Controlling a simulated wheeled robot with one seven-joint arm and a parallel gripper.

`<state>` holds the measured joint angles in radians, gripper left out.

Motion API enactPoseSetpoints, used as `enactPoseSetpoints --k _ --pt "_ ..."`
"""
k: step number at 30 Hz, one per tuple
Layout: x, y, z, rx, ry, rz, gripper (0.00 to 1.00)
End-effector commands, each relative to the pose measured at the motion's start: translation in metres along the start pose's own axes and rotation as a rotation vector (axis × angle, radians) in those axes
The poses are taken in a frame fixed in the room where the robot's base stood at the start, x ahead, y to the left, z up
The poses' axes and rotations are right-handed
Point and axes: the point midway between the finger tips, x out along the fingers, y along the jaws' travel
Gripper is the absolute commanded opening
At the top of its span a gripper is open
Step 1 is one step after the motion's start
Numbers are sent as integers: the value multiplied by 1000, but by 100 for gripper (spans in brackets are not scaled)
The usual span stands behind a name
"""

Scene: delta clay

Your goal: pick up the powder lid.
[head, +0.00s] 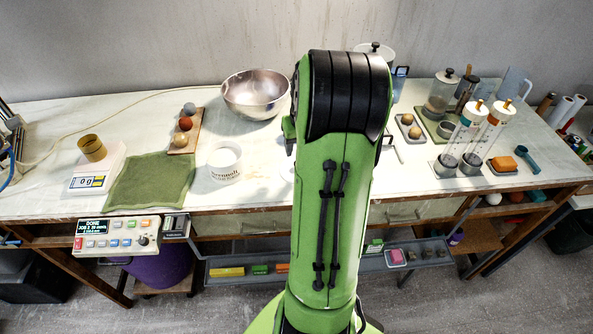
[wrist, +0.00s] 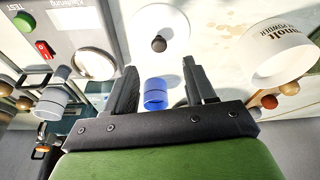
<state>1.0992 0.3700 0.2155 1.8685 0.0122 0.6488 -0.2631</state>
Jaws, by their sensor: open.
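The powder lid appears to be a white round disc with a dark knob (wrist: 158,44), lying on the pale tabletop in the wrist view. In the head view my arm hides most or all of that spot. The white powder tub (head: 224,163) stands to the left of my arm; it also shows at the right of the wrist view (wrist: 284,55). My gripper (wrist: 161,80) is open, its two dark fingers apart, with the lid beyond the fingertips. Nothing is visibly held. In the head view the gripper is hidden behind my arm.
A blue cylinder (wrist: 155,94) shows between the fingers; its distance is unclear. A steel bowl (head: 256,93) stands behind the tub, and a green cloth (head: 150,182) lies left. Jars and tall cylinders (head: 487,137) stand at the right.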

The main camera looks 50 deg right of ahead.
Motion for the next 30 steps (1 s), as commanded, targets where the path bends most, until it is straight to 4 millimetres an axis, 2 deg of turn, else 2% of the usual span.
enactPoseSetpoints --k 1,8,14,22,30 --pt "14 0 2 1 -5 -2 55" --pt "43 0 0 1 -2 -1 55" --pt "79 1 -1 0 -1 -1 55" --pt "83 1 -2 0 1 1 55" --pt "83 1 -2 0 1 1 14"
